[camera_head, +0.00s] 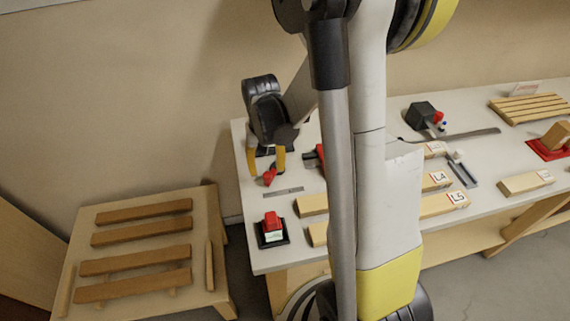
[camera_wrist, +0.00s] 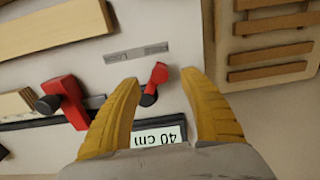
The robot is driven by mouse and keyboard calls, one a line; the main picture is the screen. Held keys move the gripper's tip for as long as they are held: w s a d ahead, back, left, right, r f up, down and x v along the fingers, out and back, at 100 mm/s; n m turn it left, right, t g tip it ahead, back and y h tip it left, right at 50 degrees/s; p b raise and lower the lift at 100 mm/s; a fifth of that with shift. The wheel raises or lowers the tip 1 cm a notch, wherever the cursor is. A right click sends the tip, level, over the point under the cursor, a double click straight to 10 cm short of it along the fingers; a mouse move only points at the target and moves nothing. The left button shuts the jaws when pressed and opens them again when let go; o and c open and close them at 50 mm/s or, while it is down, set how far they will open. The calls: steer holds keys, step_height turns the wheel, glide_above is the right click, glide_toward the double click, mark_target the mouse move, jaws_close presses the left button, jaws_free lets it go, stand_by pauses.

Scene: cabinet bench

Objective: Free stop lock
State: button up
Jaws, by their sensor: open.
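A small red lever with a black round end (camera_wrist: 154,84) lies between the fingertips of my gripper (camera_wrist: 161,78) in the wrist view, with visible gaps at the sides. In the head view the red lever (camera_head: 269,177) shows just below the yellow fingers of my gripper (camera_head: 266,165). My gripper is open and points down at the bench's left end. A white label reading "40 cm" (camera_wrist: 158,137) shows upside down between the fingers. A larger red clamp piece with a black knob (camera_wrist: 68,103) is left of the fingers; my arm partly hides it in the head view.
A grey metal strip (camera_head: 284,191) lies near the lever. A red block on a black base (camera_head: 272,230) stands at the bench's front left corner. Wooden bars (camera_head: 312,205) lie to the right. A low slatted wooden table (camera_head: 145,225) stands left of the bench.

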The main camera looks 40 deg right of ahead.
step_height(320, 180, up, 6)
steer(key=p, duration=0.3)
steer(key=shift+p, duration=0.35)
steer(key=shift+f, duration=0.1)
steer(key=s+a+r+n+t+b, duration=0.2)
steer(key=s+a+r+t+b, duration=0.1)
steer(key=s+a+b, duration=0.1)
steer(key=s+a+r+n+t+b, duration=0.3)
steer(key=s+a+t+b, duration=0.1)
steer(key=a, duration=0.4)
steer(key=shift+s+a+r+b, duration=0.4)
steer(key=shift+s+b, duration=0.15)
steer(key=shift+s, duration=0.4)
